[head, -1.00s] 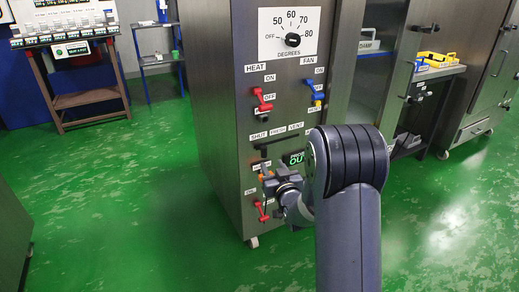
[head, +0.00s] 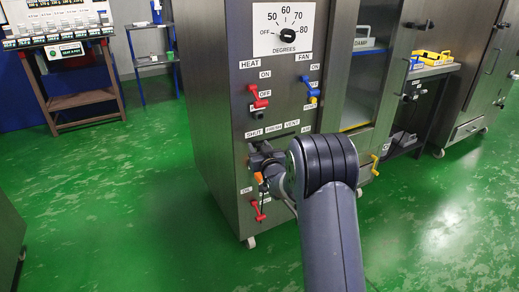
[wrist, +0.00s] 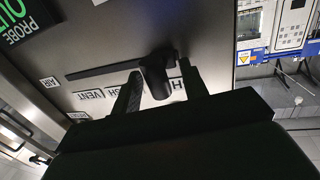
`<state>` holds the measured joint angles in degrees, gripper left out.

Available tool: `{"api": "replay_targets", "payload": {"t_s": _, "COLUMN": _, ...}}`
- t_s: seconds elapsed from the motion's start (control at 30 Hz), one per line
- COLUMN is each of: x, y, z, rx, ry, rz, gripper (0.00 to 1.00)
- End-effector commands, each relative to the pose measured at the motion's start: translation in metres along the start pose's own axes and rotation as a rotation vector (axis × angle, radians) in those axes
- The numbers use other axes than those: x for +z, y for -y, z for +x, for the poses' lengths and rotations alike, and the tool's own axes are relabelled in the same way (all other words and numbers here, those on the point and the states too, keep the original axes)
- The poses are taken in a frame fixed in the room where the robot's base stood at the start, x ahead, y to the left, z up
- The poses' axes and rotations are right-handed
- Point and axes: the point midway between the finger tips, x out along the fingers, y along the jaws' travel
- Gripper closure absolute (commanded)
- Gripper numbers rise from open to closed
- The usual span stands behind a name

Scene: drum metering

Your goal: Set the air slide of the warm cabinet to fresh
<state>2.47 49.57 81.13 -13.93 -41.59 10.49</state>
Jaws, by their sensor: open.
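The warm cabinet (head: 221,120) is the tall metal cabinet in the middle of the head view. Its air slide has a dark slot (wrist: 100,68) with the labels SHUT (head: 253,132), FRESH (head: 273,129) and VENT (head: 292,125). In the wrist view the slide's dark knob (wrist: 157,80) stands at the SHUT end of the slot. My gripper (head: 259,152) is at the slide, just below the labels in the head view. In the wrist view its open fingers (wrist: 160,70) stand on both sides of the knob. I cannot tell whether they touch it. The fingers partly hide the labels.
Above the slide are a red HEAT lever (head: 257,99), a blue FAN lever (head: 309,86) and a dial (head: 288,30). Another red lever (head: 258,211) is below my gripper. A green-lit PROBE display (wrist: 25,20) is near the slide. Green floor left of the cabinet is clear.

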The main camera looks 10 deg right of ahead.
Motion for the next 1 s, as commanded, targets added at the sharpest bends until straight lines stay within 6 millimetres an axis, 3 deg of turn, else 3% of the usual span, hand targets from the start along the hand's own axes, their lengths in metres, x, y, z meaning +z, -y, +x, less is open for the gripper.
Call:
{"api": "replay_targets", "payload": {"t_s": 0.17, "x": 0.0002, "y": 0.0001, "z": -0.0001, "rx": 0.000, "ry": 0.001, "rz": 0.000, "gripper": 0.58}}
{"api": "replay_targets", "payload": {"t_s": 0.7, "x": 0.0003, "y": 0.0003, "z": -0.0003, "rx": 0.000, "ry": 0.001, "rz": 0.000, "gripper": 1.00}}
{"api": "replay_targets", "payload": {"t_s": 1.0, "x": 0.0004, "y": -0.0006, "z": -0.0001, "rx": 0.000, "ry": 0.001, "rz": 0.000, "gripper": 1.00}}
